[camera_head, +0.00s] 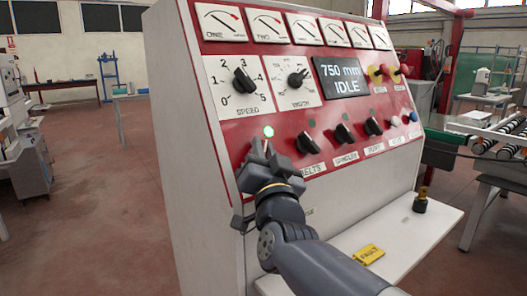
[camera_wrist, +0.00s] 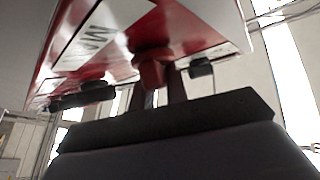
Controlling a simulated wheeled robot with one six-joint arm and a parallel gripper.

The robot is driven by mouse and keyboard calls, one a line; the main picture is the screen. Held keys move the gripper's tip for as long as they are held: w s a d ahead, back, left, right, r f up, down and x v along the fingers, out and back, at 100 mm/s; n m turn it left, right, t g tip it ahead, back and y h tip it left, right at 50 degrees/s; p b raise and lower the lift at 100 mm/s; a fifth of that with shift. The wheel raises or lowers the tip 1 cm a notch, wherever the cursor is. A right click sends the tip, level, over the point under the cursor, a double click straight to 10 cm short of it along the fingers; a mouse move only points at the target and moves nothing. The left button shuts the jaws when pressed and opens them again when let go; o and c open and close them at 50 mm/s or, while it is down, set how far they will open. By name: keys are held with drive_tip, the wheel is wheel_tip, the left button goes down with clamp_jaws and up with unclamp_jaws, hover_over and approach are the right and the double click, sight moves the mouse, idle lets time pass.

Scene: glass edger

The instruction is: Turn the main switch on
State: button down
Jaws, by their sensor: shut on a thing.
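The main switch is hidden behind my gripper (camera_head: 262,158) at the lower left of the red panel in the head view. In the wrist view a red knob (camera_wrist: 150,70), which I take to be the main switch, sits between the two fingers of my gripper (camera_wrist: 157,92). The fingers are closed on it. A partly visible white label (camera_wrist: 92,45) lies beside it. A green lamp (camera_head: 268,131) is lit just above my gripper. The display (camera_head: 342,77) reads "750 mm IDLE". The knob's exact angle cannot be told.
Black knobs (camera_head: 344,132) line the panel to the right of my gripper. Speed (camera_head: 243,80) and second dials (camera_head: 297,77) sit above.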

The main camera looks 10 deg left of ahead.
drive_tip(key=shift+f, duration=0.25)
idle(0.3)
drive_tip(key=c, duration=1.5)
unclamp_jaws()
drive_tip(key=shift+o, duration=0.5)
drive_tip(key=shift+a+r, duration=0.1)
drive_tip(key=shift+r, duration=0.05)
drive_tip(key=b+v, duration=0.1)
drive_tip(key=v, duration=1)
drive_tip(key=shift+w+a+r, duration=0.1)
drive_tip(key=shift+a+r, duration=0.05)
drive_tip(key=p+x, duration=0.1)
drive_tip(key=x, duration=0.9)
drive_tip(key=shift+w+r, duration=0.1)
drive_tip(key=shift+w, duration=0.35)
